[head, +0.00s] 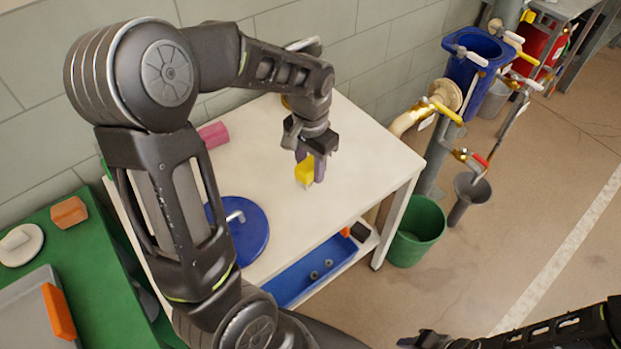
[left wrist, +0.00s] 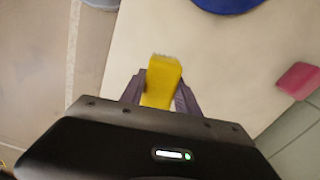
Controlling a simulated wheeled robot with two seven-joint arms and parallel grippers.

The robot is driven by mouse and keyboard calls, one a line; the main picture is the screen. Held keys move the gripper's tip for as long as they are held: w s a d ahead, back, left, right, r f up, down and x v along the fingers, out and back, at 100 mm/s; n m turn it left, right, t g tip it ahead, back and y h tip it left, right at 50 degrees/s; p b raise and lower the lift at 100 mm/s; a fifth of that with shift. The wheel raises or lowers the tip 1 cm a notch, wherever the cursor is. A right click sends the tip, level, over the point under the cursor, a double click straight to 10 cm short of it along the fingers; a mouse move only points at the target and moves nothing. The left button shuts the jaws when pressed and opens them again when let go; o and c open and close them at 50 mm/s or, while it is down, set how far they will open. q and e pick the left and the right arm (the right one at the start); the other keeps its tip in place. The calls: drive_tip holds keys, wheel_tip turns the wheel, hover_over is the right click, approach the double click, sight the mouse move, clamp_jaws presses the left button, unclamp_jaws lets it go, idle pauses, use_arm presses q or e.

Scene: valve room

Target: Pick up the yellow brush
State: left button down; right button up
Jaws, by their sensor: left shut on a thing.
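The yellow brush (head: 304,173) is between the fingers of my left gripper (head: 311,163), over the right part of the white table (head: 290,215). The gripper points down and is shut on the brush. In the left wrist view the brush (left wrist: 162,78) sticks out past the purple-grey fingers, its bristly end outward. Whether the brush clears the tabletop is hard to tell. My right gripper (head: 425,341) is partly in view at the bottom edge, and its fingers are not clear.
A round blue lid (head: 252,232) and a pink block (head: 213,135) are on the white table. A blue tray (head: 300,285) is on its lower shelf. A green table (head: 100,270) stands at left. A green bucket (head: 417,232) and valve pipes (head: 445,97) stand at right.

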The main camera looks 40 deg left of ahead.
use_arm(q)
drive_tip(key=shift+r, duration=1.3)
